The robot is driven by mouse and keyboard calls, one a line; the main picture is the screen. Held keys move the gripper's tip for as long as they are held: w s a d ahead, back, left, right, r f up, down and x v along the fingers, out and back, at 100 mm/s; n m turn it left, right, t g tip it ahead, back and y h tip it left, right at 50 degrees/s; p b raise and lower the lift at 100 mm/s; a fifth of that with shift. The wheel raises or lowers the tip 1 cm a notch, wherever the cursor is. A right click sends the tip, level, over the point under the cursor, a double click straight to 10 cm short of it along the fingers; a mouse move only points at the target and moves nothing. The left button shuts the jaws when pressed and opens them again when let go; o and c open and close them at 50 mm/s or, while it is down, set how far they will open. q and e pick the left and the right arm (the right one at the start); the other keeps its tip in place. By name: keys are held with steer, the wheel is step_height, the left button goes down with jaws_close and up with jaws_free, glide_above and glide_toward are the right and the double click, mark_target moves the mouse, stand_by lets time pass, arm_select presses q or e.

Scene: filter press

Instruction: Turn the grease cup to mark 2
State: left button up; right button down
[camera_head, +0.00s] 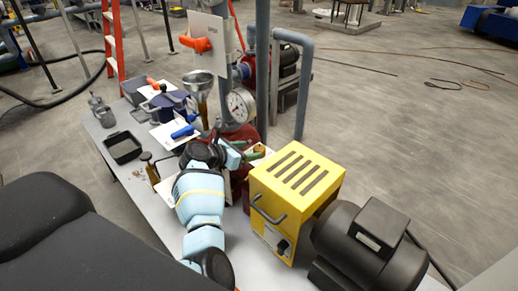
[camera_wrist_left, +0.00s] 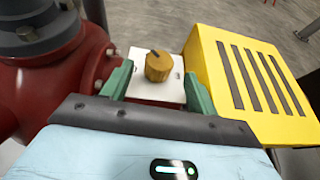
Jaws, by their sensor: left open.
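The grease cup (camera_wrist_left: 158,68) is a round brass knob with a dark line on its top edge. It stands on a white plate (camera_wrist_left: 155,90) in the left wrist view, between the red housing and the yellow box. Any numbers on the plate are too small to read. My left gripper (camera_wrist_left: 157,87) is open, with one green finger to each side of the knob and nearer the camera; no contact shows. In the head view my left gripper (camera_head: 243,156) is beside the yellow box, and the cup is mostly hidden there. My right gripper is not in view.
The yellow slotted box (camera_head: 297,178) stands close on the right of my left gripper, with a black motor (camera_head: 365,245) beyond it. A red flanged housing (camera_wrist_left: 50,85) is close on the left.

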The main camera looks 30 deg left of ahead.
mark_target(257, 148)
arm_select(q)
steer(key=x, duration=0.3)
steer(key=shift+w+d+f, duration=0.15)
steer(key=shift+w, duration=0.15)
steer(key=shift+x, duration=1.1)
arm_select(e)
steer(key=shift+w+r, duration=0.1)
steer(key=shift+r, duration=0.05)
arm_select(q)
steer(key=c, duration=1)
steer(key=shift+m+g+h, duration=0.7)
steer(key=shift+m+h, duration=0.4)
steer(key=shift+f+m+g+h+b, duration=0.15)
steer(key=shift+m+g+h+b, duration=0.2)
steer(key=shift+m+g+h, duration=0.6)
steer(key=shift+m+h, duration=0.25)
steer(key=shift+m, duration=0.1)
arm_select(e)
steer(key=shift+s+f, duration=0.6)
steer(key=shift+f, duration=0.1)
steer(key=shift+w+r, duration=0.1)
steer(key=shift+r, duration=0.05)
